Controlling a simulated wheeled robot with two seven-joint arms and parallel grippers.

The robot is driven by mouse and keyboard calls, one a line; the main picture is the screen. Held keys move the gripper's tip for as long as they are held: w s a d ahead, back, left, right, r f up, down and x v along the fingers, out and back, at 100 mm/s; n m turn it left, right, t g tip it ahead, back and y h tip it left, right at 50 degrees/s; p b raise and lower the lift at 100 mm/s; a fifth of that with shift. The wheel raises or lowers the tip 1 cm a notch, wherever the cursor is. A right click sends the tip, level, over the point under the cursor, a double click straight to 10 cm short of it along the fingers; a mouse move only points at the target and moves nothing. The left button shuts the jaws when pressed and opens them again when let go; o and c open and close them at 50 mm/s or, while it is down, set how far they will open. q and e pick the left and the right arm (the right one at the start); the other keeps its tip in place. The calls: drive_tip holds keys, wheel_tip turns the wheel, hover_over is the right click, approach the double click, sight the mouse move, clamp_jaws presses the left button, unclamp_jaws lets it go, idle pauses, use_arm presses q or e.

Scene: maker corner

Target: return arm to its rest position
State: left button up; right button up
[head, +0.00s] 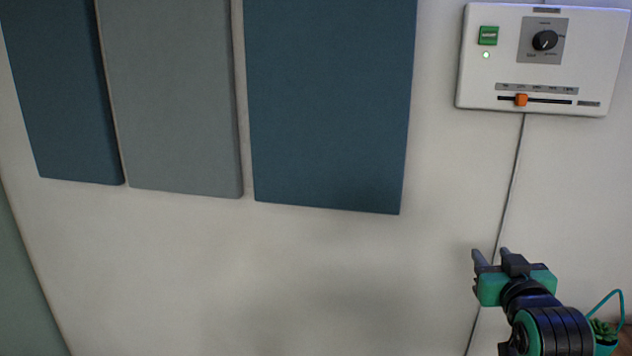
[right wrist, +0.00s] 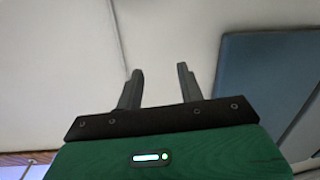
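My right gripper (head: 490,258) is at the lower right of the head view, in front of the white wall and below the control panel. In the right wrist view its two dark fingers (right wrist: 160,88) stand apart with nothing between them. It is open and empty, and it touches nothing that I can see. My left gripper does not show in either view.
A white control panel (head: 590,60) with a green button (head: 488,35), a black knob (head: 544,40) and an orange slider (head: 521,100) hangs on the wall. A cable (head: 513,180) runs down from it. Wall panels (head: 330,100) hang to the left.

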drive_tip(key=s+a+f+n+g+y, duration=0.1)
drive_tip(key=s+a+f+g, duration=0.1)
drive_tip(key=f, duration=0.6)
drive_tip(key=s+a+f+g, duration=0.1)
drive_tip(key=s+f+g, duration=0.15)
drive_tip(key=f, duration=0.45)
drive_tip(key=s+a+f+n+g+y, duration=0.1)
drive_tip(key=s+a+f+g, duration=0.3)
drive_tip(key=s+f, duration=0.85)
drive_tip(key=s+a+f+g+y, duration=0.15)
drive_tip(key=s+f+g, duration=0.35)
drive_tip(key=s+f, duration=0.8)
wheel_tip(320, 180, down, 29)
drive_tip(key=s+a+g, duration=0.1)
drive_tip(key=s, duration=0.1)
drive_tip(key=s+d+f, duration=0.1)
drive_tip(key=s+f, duration=0.8)
drive_tip(key=s+d+f+g+h, duration=0.1)
drive_tip(key=s+d+f, duration=0.1)
drive_tip(key=s+f, duration=0.7)
drive_tip(key=shift+s+d+f+n, duration=0.25)
drive_tip(key=shift+s+f+n, duration=0.15)
drive_tip(key=shift+f, duration=0.35)
drive_tip(key=shift+g, duration=0.25)
